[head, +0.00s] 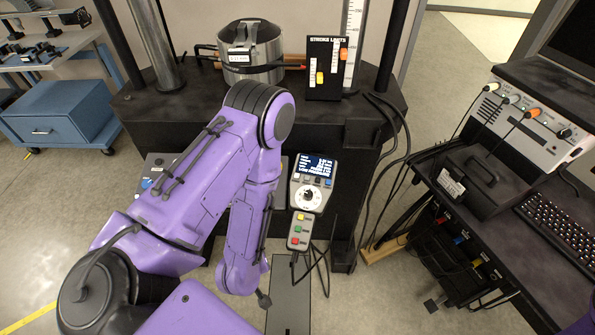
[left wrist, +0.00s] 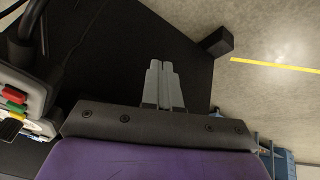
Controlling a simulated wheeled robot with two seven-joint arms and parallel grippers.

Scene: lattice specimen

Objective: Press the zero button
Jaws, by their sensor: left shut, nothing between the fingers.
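A grey handheld controller (head: 309,195) hangs on the front of the black machine, with a lit screen (head: 317,167), a round white dial and small buttons. Its lower part has yellow, green and red buttons (head: 299,230); I cannot read which button is zero. The controller also shows, cut off, at the left edge of the left wrist view (left wrist: 30,92). My left gripper (head: 264,299) is low and left of the controller, apart from it. In the left wrist view its grey fingers (left wrist: 161,68) are together and empty. My right gripper is not in view.
A metal cylinder (head: 250,48) and a black stroke-limits panel (head: 325,68) stand on the machine. Cables hang to the controller's right. A dark cart (head: 475,210) with a keyboard and connector box stands at right. A blue cabinet (head: 60,112) is at left.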

